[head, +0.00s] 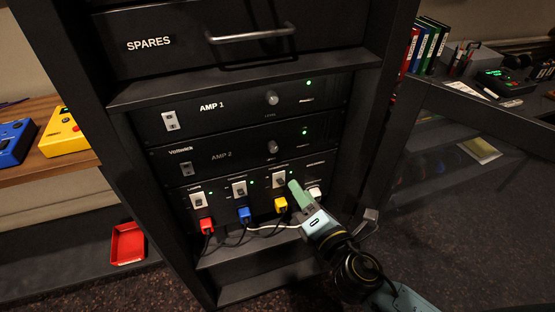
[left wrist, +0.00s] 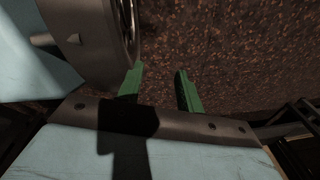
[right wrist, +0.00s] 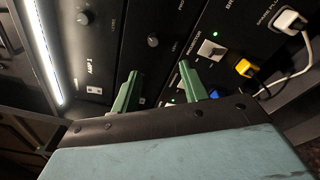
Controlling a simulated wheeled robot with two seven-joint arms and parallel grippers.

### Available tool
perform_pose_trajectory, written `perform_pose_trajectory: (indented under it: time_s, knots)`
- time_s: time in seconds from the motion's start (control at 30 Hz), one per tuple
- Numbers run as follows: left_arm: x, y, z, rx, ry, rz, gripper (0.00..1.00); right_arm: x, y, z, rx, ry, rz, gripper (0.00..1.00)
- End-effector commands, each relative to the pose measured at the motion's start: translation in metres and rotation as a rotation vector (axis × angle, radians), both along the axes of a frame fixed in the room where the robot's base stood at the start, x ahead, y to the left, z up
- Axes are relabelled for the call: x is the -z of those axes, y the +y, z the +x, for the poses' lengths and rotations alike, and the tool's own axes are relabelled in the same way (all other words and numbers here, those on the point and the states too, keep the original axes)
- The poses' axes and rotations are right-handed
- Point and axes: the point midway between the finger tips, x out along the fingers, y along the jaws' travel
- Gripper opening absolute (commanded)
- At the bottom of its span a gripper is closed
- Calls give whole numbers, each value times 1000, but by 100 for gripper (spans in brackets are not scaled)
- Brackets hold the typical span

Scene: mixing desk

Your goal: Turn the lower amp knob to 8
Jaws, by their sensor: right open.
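The lower amp, AMP 2 (head: 221,156), is a black rack panel below AMP 1 (head: 211,106). Its small round grey knob (head: 272,147) is right of the label and shows in the right wrist view (right wrist: 153,41); I cannot read its setting. My right gripper (head: 299,191) is in front of the power strip, below and right of this knob. In the right wrist view its green fingers (right wrist: 160,72) are apart and empty, with the knob beyond them, not touched. My left gripper (left wrist: 160,74) is open and empty over the carpet, outside the head view.
The AMP 1 knob (head: 272,98) is directly above. Below AMP 2 is a switch panel with red (head: 206,225), blue (head: 243,214) and yellow (head: 280,204) plugs and hanging cables. A SPARES drawer handle (head: 252,34) juts out above. A desk (head: 450,170) stands right.

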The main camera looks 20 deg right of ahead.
Motion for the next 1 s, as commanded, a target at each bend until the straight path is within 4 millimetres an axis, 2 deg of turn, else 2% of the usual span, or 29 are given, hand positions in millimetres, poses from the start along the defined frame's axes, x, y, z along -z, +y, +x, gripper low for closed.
perform_pose_trajectory:
  time_s: [0.17,0.27,0.7,0.83,1.0]
  knots:
    - [-1,7,0,3,1,10,36,-12,3,8,-5,-34,-23,44]
    - [-3,7,-1,2,2,9,36,-12,5,21,-4,-32,-21,44]
    - [-2,-8,-12,-4,16,-10,36,-10,15,102,-4,-30,-20,44]
    - [0,-10,-12,-5,16,-12,36,-10,17,119,-5,-29,-18,44]
    - [1,-9,-10,-3,15,-10,36,-10,18,130,-4,-28,-19,44]
